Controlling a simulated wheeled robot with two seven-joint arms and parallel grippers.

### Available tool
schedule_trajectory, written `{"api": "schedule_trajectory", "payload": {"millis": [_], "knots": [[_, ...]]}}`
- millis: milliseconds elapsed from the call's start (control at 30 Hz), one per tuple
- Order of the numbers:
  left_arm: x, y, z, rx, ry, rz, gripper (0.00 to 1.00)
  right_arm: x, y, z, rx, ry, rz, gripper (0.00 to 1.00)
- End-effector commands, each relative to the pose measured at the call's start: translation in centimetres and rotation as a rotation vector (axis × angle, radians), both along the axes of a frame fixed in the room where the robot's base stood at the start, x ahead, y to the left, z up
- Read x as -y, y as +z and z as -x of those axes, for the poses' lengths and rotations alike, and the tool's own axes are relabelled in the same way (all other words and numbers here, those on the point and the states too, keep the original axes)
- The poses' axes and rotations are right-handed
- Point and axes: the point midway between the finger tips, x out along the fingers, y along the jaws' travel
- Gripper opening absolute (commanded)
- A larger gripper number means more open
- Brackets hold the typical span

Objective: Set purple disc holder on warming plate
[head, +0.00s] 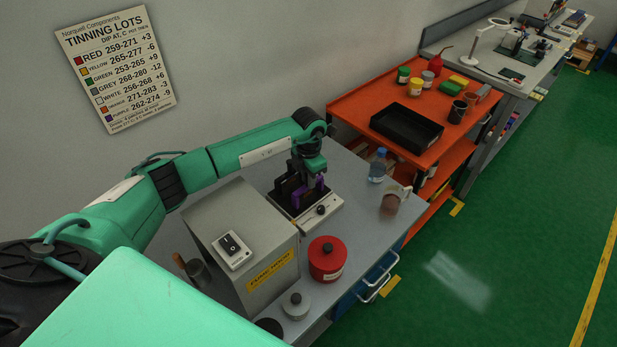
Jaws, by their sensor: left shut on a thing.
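The purple disc holder (298,198) is in the middle of the head view, directly below my left gripper (308,177). My left gripper points down and is shut on the holder, hiding part of it. The warming plate (333,208) is a pale, low box with a dark top and a black knob on its front. The holder is over the plate's dark top; I cannot tell whether it touches it. My right gripper is not in view.
A grey fume hood box (222,205) with a switch stands left of the plate. A red canister (327,258) is in front, a blue-capped bottle (377,166) and brown jar (390,203) to the right. An orange cart (362,108) holding a black tray (407,128) stands beyond.

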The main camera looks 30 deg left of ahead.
Motion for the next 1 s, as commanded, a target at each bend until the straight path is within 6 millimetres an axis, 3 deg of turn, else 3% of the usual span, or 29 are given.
{"api": "schedule_trajectory", "payload": {"millis": [533,567,667,867,1000], "knots": [[-0.02,-0.66,-0.01,0.0,0.0,0.0,0.0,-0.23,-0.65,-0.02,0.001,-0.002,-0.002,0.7],[-0.01,-0.57,-0.02,0.001,0.0,0.0,0.26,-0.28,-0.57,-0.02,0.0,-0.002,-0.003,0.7],[-0.02,-0.57,-0.01,0.0,0.0,0.0,0.45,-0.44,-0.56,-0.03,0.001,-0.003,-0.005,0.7],[-0.01,-0.58,0.0,0.0,0.0,0.0,0.45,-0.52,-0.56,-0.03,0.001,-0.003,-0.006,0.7],[-0.01,-0.61,0.02,0.0,0.0,0.0,0.71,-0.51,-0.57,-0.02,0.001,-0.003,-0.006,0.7]]}}
